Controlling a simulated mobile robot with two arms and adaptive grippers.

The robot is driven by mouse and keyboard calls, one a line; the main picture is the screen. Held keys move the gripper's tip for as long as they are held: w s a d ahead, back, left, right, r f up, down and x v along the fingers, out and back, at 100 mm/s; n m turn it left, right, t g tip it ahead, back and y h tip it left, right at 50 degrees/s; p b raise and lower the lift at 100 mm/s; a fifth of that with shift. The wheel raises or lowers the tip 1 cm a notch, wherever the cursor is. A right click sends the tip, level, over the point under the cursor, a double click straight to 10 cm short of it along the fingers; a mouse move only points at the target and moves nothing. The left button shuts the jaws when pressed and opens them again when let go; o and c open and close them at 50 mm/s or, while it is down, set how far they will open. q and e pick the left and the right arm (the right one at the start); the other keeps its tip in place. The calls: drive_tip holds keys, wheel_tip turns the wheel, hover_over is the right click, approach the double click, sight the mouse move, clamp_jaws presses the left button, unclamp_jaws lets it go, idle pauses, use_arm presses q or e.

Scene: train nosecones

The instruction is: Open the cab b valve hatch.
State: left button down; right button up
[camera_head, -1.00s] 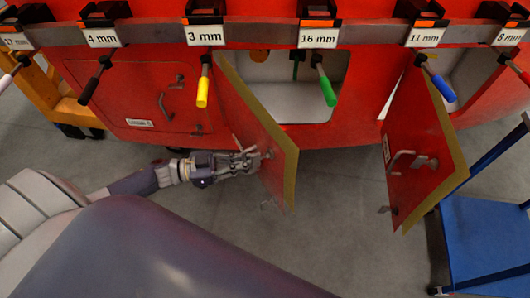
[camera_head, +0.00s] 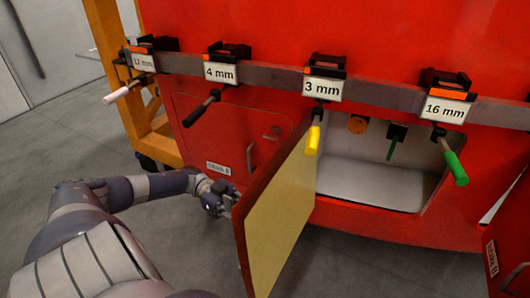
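The middle hatch door (camera_head: 277,220) stands swung out towards me and to the left, its yellowish inner face showing. Its red outer face and handle are hidden. The compartment (camera_head: 375,180) it covers is exposed, with an orange round part (camera_head: 357,125) and a dark part with a green stem (camera_head: 392,143) inside. A closed red hatch (camera_head: 192,135) with a handle and a small label (camera_head: 218,168) is to its left; I cannot read the label surely. My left gripper (camera_head: 222,196) is beside the outer side of the open door, its fingers too small and dark to judge. My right gripper is out of view.
A rail of clamps with size tags (camera_head: 322,90) and coloured handles crosses above the hatches. Part of another red door (camera_head: 507,262) shows at the lower right edge. A yellow frame (camera_head: 112,60) stands at the left. Grey floor (camera_head: 165,240) is free below.

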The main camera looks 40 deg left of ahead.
use_arm(q)
drive_tip(key=shift+a, duration=0.3)
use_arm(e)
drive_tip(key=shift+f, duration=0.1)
use_arm(q)
drive_tip(key=shift+s, duration=0.1)
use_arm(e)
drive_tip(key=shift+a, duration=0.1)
use_arm(q)
drive_tip(key=c, duration=2)
unclamp_jaws()
drive_tip(key=shift+f, duration=0.1)
drive_tip(key=shift+o, duration=0.2)
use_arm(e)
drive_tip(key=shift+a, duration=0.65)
use_arm(q)
drive_tip(key=shift+a, duration=0.2)
drive_tip(key=s+a, duration=0.1)
drive_tip(key=a, duration=0.6)
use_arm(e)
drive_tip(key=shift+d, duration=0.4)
